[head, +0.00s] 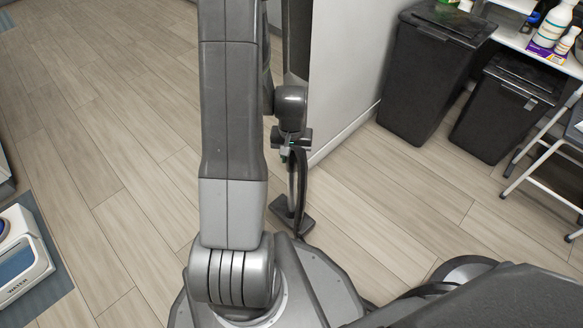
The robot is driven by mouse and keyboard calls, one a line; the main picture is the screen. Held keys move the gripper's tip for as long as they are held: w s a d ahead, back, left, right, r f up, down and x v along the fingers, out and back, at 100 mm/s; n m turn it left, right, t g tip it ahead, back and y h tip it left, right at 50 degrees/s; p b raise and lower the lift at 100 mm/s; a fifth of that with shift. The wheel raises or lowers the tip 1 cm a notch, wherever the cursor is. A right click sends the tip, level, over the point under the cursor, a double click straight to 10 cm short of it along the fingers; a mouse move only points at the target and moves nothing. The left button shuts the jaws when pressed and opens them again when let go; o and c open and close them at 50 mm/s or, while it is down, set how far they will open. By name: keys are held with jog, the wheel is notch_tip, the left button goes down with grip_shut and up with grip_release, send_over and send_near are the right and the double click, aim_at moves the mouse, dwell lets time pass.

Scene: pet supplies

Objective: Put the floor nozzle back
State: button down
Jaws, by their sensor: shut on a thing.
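My gripper (291,150) shows at the middle of the head view, partly behind my arm, and points down. It is shut on the upper end of the floor nozzle's slim grey tube. The floor nozzle (298,222) has a flat dark foot at the lower end of this tube, just beyond my base. The foot is low, at or close to the wood floor; I cannot tell whether it touches. A dark curved strip runs beside the tube. My arm and base hide part of the nozzle's left side. I cannot make out a storage place for it.
A pale wall (340,70) stands just right of my gripper. Two dark bins (425,75) (505,108) and a metal-legged stool (545,145) stand at right. A white water dispenser (22,262) sits on a grey mat (55,285) at left. The floor (110,130) at left is clear.

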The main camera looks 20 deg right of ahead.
jog(key=shift+f+b, duration=0.65)
jog(key=shift+f, duration=1.05)
jog(key=shift+f, duration=0.15)
jog(key=c, duration=1)
grip_release()
notch_tip(320, 180, up, 12)
jog(key=p, duration=0.4)
jog(key=shift+r+p, duration=0.2)
jog(key=shift+p, duration=0.1)
